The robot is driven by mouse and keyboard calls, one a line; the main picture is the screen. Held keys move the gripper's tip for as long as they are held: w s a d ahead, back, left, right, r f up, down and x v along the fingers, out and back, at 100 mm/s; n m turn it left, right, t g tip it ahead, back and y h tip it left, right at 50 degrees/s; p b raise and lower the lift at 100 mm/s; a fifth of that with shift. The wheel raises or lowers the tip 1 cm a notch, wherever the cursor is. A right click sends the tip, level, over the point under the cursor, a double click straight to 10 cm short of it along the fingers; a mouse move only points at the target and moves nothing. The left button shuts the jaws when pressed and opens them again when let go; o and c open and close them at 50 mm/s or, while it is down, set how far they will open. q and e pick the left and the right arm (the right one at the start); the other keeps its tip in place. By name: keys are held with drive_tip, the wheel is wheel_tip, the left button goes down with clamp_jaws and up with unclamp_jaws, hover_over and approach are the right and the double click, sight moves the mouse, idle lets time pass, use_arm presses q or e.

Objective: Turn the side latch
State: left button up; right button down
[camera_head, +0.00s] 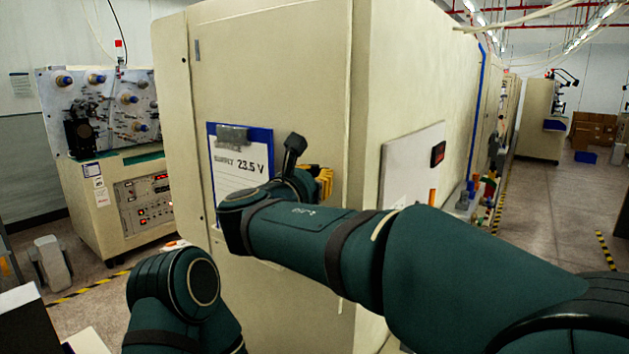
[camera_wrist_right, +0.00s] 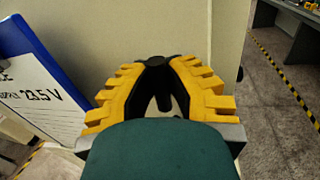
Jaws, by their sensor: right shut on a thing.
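My right gripper (camera_head: 325,180) has yellow ribbed fingers and is against the face of the tall beige cabinet (camera_head: 275,80), right of a posted sheet. In the right wrist view the gripper (camera_wrist_right: 160,66) has its fingers drawn together at the tips. A small dark piece, the side latch (camera_wrist_right: 165,103), shows between them, and the gripper is shut on it. Most of the latch is hidden by the fingers, so its angle is unclear. In the head view my forearm and gripper hide it. My left arm shows at the lower left, but its gripper is out of view.
A blue-edged sheet (camera_head: 237,185) reading 23.5 V hangs left of the gripper. A spindle machine (camera_head: 105,195) stands at the left. A white panel (camera_head: 410,165) is on the cabinet's right side. An open aisle (camera_head: 540,210) runs along the right.

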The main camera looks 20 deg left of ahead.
drive_tip(key=shift+f+m+b, duration=0.15)
drive_tip(key=shift+m+b, duration=0.15)
drive_tip(key=shift+b, duration=0.05)
drive_tip(key=m+b, duration=0.4)
drive_tip(key=m+t+h+b, duration=0.1)
drive_tip(key=m+b, duration=0.4)
drive_tip(key=shift+s+d+f+h, duration=0.1)
drive_tip(key=shift+d+f+h, duration=0.05)
drive_tip(key=shift+h, duration=0.15)
drive_tip(key=shift+m+b, duration=0.4)
drive_tip(key=shift+m, duration=0.3)
drive_tip(key=m+h+b, duration=0.1)
drive_tip(key=m, duration=0.2)
drive_tip(key=shift+b, duration=0.4)
use_arm(q)
wheel_tip(320, 180, down, 15)
drive_tip(key=s+b, duration=0.1)
drive_tip(key=b, duration=0.1)
drive_tip(key=shift+s+d, duration=0.15)
drive_tip(key=shift+d, duration=0.05)
use_arm(e)
drive_tip(key=shift+d+m+h, duration=0.1)
drive_tip(key=shift+m+h, duration=0.7)
drive_tip(key=shift+m, duration=1.9)
drive_tip(key=c, duration=0.9)
unclamp_jaws()
drive_tip(key=shift+c, duration=0.2)
drive_tip(key=shift+s, duration=0.1)
